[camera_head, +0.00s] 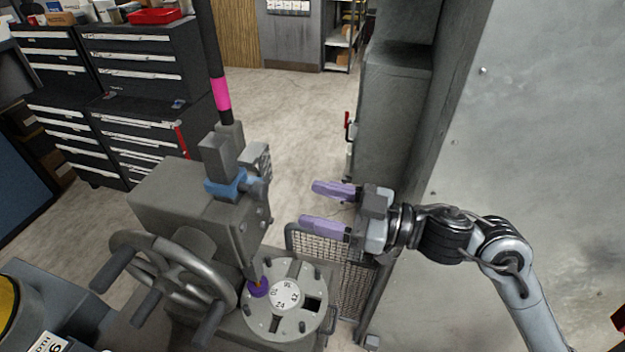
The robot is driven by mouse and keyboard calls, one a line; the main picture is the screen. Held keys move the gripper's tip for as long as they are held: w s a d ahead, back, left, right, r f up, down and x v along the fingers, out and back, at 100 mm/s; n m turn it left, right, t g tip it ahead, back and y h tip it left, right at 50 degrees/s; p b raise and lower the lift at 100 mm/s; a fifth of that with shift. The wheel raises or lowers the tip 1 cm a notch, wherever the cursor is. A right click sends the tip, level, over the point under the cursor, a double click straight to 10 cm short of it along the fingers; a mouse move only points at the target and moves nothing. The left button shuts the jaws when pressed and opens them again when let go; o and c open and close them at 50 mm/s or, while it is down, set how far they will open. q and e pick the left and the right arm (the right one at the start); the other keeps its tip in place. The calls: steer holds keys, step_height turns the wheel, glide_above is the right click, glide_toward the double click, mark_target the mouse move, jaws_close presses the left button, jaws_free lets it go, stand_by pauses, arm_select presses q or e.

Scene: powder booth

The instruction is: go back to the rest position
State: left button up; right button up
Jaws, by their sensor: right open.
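My right gripper (331,207) comes in from the right and points left. Its two purple fingers are apart with nothing between them. It hangs beside the grey machine (176,203), to the right of the machine's head and above the round dial plate (257,325). A gap shows between the fingers and the machine. My left gripper does not show in this view.
The machine has a spoked handwheel (180,283) at its left and a tall black lever with a pink band (221,94). A grey metal cabinet (398,105) stands behind my right gripper. Dark drawer cabinets (135,68) stand at back left. The floor (300,115) between is clear.

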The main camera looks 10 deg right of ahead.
steer(key=s+a+f+m+t+h+p, duration=0.1)
steer(key=s+f+m+h+p, duration=0.1)
steer(key=s+f+m+p, duration=0.4)
steer(key=s+a+f+m+t+h+p, duration=0.1)
steer(key=s+a+f+m+h, duration=0.15)
steer(key=f, duration=0.65)
steer(key=s+d+f+m+g+h+p, duration=0.1)
steer(key=s+d+f+g+h, duration=0.2)
steer(key=s+d+f+h, duration=0.2)
steer(key=s+d+f+m+g+h+p, duration=0.1)
steer(key=s+d+f+g+h, duration=0.3)
steer(key=s+d, duration=0.6)
steer(key=shift+s+d+f+m+h+p, duration=0.15)
steer(key=shift+d+f+m+h+p, duration=0.2)
steer(key=shift+f+m+h, duration=0.45)
steer(key=shift+f, duration=0.1)
